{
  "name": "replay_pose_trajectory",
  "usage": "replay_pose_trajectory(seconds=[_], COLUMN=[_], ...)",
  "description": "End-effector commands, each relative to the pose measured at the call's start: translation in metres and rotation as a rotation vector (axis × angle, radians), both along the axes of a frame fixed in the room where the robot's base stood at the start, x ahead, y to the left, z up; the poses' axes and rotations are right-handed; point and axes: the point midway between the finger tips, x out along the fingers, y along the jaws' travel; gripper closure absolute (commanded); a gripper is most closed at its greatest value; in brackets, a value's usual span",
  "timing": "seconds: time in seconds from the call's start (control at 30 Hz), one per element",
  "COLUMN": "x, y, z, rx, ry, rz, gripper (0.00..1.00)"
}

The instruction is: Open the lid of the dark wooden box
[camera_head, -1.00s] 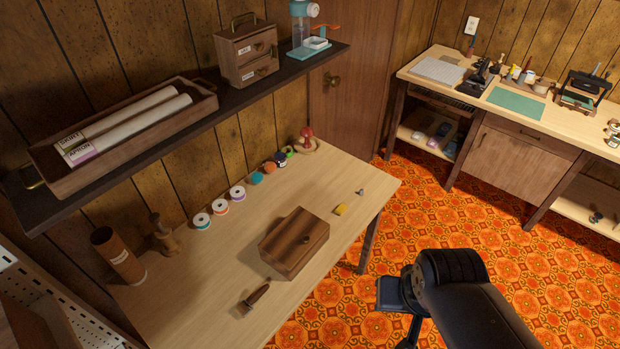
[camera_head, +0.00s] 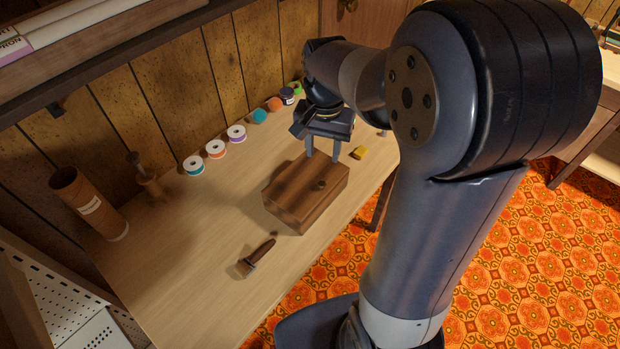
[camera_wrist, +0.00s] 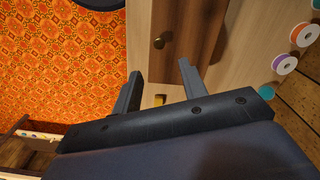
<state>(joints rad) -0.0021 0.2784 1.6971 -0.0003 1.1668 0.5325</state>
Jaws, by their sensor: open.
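The dark wooden box (camera_head: 300,190) sits on the pale table with its lid shut. I cannot tell the exact gap between fingertips and lid.
A brush (camera_head: 258,257) lies on the table (camera_head: 190,270) in front of the box. A yellow block (camera_head: 360,152) is to the right of the box. Thread spools (camera_head: 216,149) line the wall side. The left of the table is mostly clear.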

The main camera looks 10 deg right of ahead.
Motion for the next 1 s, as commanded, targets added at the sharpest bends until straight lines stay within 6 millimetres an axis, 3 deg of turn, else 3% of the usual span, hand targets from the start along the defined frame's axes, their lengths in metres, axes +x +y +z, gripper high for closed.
replay_pose_trajectory(seconds=[0.5, 0.7, 1.0], x=[-0.002, -0.001, -0.001], y=[0.000, 0.000, 0.000], z=[-0.087, -0.101, -0.102], rx=[0.000, 0.000, 0.000], ry=[0.004, 0.000, -0.001], rz=[0.002, 0.002, 0.002], gripper=[0.59, 0.59, 0.61])
